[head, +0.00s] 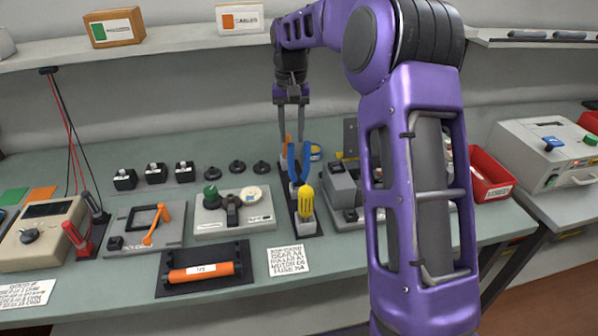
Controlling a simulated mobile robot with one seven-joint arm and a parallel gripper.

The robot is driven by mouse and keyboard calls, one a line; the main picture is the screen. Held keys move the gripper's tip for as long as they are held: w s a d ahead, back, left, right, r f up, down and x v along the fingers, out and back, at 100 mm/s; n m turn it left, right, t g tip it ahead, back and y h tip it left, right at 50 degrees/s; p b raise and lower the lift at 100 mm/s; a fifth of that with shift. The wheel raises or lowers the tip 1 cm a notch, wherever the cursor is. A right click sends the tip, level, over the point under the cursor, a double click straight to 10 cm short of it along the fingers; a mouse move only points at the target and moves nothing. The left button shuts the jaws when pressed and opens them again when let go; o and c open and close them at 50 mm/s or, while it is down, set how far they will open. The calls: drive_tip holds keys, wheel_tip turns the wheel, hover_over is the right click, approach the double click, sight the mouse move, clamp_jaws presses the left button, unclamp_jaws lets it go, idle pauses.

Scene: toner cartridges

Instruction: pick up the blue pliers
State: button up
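The blue pliers (304,163) stand upright in a dark tool rack (308,228) at the middle of the green bench, with their blue handles spread upward. My gripper (292,136) hangs downward above and slightly behind them in the head view. Its two fingers are apart, with nothing visible held between them. The fingertips are close to the tops of an orange-handled tool (285,146) and the blue handles. I cannot tell the exact depth gap between the fingers and the pliers.
A yellow-handled tool (305,196) stands in front of the pliers in the same rack. A grey fixture (232,218) is left of the rack and a grey device (343,185) right of it. My purple arm hides part of the bench's right side.

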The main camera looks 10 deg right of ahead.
sight(291, 167)
drive_tip(key=f, duration=0.6)
drive_tip(key=shift+s+a+f+b, duration=0.2)
drive_tip(key=shift+s+f+b, duration=0.1)
drive_tip(key=shift+b, duration=0.1)
drive_tip(key=shift+r, duration=0.1)
clamp_jaws()
idle(1.0)
